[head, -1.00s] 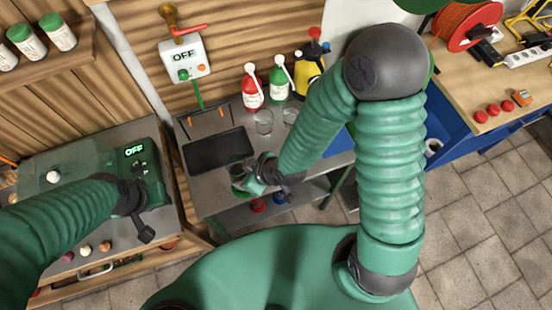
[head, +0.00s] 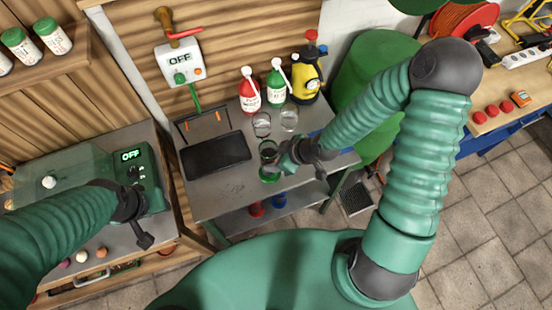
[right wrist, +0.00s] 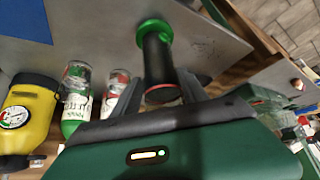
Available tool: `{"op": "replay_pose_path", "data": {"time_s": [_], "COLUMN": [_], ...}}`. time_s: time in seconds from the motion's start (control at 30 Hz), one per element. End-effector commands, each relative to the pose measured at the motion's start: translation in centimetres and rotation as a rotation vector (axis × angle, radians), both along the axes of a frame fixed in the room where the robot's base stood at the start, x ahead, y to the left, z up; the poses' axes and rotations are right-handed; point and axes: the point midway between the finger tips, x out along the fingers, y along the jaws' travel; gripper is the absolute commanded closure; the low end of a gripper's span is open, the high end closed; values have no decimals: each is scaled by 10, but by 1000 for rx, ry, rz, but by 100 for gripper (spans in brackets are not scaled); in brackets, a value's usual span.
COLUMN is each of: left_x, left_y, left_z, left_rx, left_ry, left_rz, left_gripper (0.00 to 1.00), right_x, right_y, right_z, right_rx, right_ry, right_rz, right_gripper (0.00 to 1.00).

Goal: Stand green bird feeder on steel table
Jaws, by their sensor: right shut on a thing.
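The green bird feeder (head: 269,156) is a dark see-through tube with a green base. It also shows in the right wrist view (right wrist: 157,60), where a red ring marks its near end. My right gripper (head: 290,155) is shut on it, with a finger on each side in the right wrist view. The feeder is over the front right part of the steel table (head: 220,190), right of the black tray. I cannot tell whether its base touches the table. My left gripper (head: 142,232) is at the left, away from the feeder; its finger opening is unclear.
A black tray (head: 215,155) lies on the table. Clear glasses (head: 289,117), a red bottle (head: 249,92), a green bottle (head: 276,85) and a yellow sprayer (head: 306,82) stand behind the feeder. A green barrel (head: 375,75) is at the right. The table's front left is bare.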

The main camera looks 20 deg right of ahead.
Motion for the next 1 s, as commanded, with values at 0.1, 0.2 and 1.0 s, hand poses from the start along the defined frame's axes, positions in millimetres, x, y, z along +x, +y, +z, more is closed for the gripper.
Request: {"op": "replay_pose_path", "data": {"time_s": [0.1,0.2,1.0], "left_x": [0,0,0], "left_y": [0,0,0], "left_z": [0,0,3], "left_rx": [0,0,0], "left_ry": [0,0,0], "left_rz": [0,0,0], "left_gripper": [64,64,64], "right_x": [1,1,-5], "right_y": [1,0,-6], "right_z": [-11,-11,3], "right_rx": [0,-1,-1], "right_ry": [-3,-5,-2], "right_rz": [1,0,-5], "right_gripper": [100,100,27]}}
